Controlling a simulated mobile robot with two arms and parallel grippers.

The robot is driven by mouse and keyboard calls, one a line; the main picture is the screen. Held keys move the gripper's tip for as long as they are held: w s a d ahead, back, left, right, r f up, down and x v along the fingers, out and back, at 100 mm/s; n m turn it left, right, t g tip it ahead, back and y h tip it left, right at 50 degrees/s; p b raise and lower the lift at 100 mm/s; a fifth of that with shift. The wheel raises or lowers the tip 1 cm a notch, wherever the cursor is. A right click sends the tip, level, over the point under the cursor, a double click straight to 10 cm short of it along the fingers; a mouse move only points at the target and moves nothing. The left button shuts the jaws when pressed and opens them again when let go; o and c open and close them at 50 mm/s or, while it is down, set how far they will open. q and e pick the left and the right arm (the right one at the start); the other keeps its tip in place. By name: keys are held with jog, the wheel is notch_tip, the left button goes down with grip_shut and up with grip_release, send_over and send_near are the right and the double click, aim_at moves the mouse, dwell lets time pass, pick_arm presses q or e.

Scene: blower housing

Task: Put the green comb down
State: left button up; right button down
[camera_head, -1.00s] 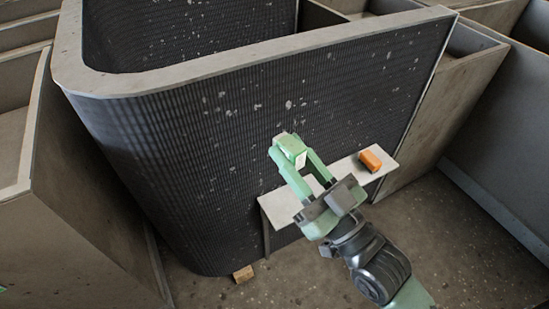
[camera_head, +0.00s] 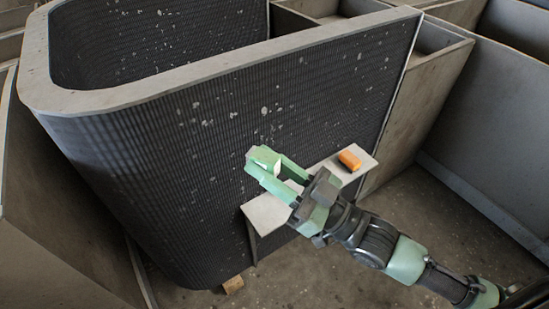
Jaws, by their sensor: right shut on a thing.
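My right gripper (camera_head: 262,166) reaches in from the right on a green and black arm. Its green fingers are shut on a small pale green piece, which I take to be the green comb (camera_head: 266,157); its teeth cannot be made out. The comb is held in front of the dark ribbed wall, and in the picture it lies above and beyond the left part of a narrow light table (camera_head: 262,214). The gripper body hides the middle of the table. My left gripper is not in view.
An orange block (camera_head: 350,160) lies on the table's right end. A small wooden block (camera_head: 233,284) is on the floor below. The dark curved housing wall (camera_head: 160,160) with a pale rim stands behind the table. Grey panels (camera_head: 495,130) stand at the right, with open floor before them.

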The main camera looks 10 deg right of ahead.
jog(key=w+a+f+n+g+y, duration=0.3)
jog(key=f+n+g+y, duration=0.2)
jog(key=g, duration=0.9)
jog(key=shift+f+n+y, duration=0.4)
jog(key=shift+f+n, duration=0.2)
jog(key=shift+n, duration=0.8)
